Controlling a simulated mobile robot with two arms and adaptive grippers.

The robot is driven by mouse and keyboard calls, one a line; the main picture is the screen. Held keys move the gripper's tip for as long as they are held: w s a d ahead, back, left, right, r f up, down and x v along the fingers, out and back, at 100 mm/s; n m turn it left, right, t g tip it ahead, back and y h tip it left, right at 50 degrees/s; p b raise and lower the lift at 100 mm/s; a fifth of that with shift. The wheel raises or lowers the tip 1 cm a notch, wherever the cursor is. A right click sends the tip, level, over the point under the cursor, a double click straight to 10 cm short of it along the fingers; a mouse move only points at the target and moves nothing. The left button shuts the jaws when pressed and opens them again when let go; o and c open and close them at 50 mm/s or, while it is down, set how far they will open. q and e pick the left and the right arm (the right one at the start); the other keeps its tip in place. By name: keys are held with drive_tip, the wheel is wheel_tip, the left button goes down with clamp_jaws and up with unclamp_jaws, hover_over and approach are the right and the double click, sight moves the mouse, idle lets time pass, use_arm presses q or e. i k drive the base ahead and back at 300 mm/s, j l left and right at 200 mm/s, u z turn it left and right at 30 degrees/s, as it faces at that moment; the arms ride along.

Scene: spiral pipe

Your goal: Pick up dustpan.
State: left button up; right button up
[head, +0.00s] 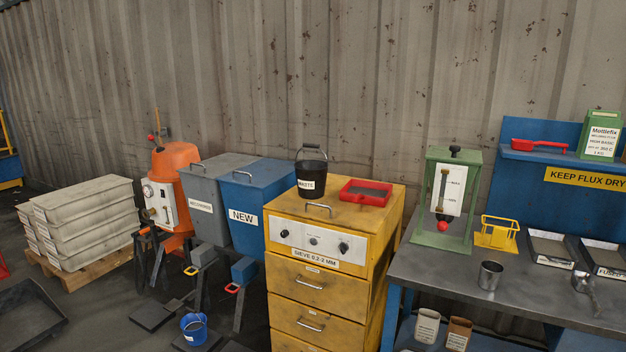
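A dark, open, shallow pan-like thing (32,318) with raised sides stands at the lower left, cut off by the picture's edge; it may be the dustpan, but I cannot tell for sure. A small red scoop with a handle (540,145) lies on the blue shelf at the right. Neither of my grippers shows in the head view.
A grey workbench (455,285) at the right carries a green stand (443,205), a yellow frame (497,233) and a metal cup (490,275). A yellow cabinet (330,275) bears a black waste bucket (311,175) and a red sieve (365,193). Stacked grey boxes (90,215) stand left.

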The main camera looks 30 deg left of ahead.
sight(361, 192)
drive_tip(key=i+l+u, duration=0.3)
drive_tip(key=i+l, duration=0.45)
drive_tip(key=i, duration=0.1)
